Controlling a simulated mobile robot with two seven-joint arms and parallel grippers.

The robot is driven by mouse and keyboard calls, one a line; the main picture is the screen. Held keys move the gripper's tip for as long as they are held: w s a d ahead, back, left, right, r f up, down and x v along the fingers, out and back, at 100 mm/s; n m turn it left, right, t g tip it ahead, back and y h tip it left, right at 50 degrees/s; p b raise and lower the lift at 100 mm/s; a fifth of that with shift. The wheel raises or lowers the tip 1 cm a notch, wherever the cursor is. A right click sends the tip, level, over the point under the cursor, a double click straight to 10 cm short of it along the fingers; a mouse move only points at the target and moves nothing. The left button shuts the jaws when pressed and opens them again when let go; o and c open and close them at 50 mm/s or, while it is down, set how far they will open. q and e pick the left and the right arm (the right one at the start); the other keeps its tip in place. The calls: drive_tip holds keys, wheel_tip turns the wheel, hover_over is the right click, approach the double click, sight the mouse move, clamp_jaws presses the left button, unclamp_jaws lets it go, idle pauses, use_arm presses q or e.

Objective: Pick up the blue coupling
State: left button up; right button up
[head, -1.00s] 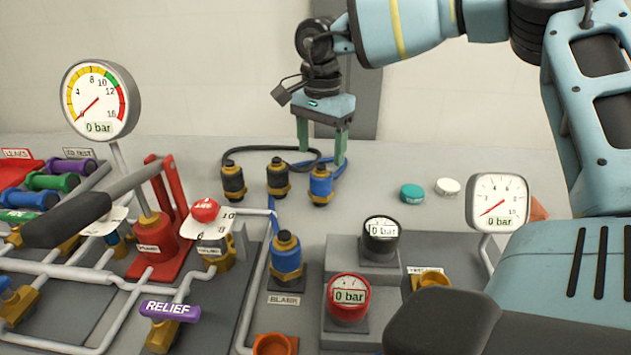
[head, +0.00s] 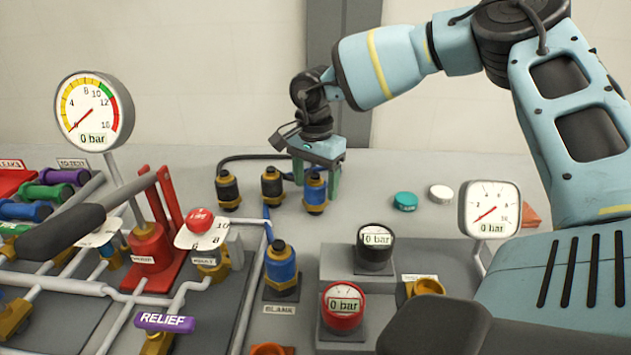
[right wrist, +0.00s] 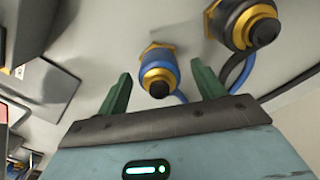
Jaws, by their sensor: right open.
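A blue coupling (head: 315,195) with brass bands and a dark tip stands on the bench at the right end of a row of three, a blue hose behind it. My right gripper (head: 316,176) points down with green fingers open at the blue coupling. In the right wrist view, the blue coupling (right wrist: 159,73) shows in the gap between the open fingers (right wrist: 163,92), nearer the left one. I see no clear contact. Another blue coupling (head: 281,266) stands upright at the plate marked BLANK. My left gripper is not in view.
Two black couplings (head: 272,187) stand left of the blue one, close to the gripper. A green cap (head: 405,201) and a white cap (head: 441,194) lie to the right. Stepped gauge blocks stand in front. A tall gauge (head: 94,112) and red pump are left.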

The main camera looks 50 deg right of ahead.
drive_tip(key=shift+f, duration=0.6)
drive_tip(key=c, duration=1.2)
wheel_tip(320, 180, up, 10)
drive_tip(key=shift+f, duration=0.1)
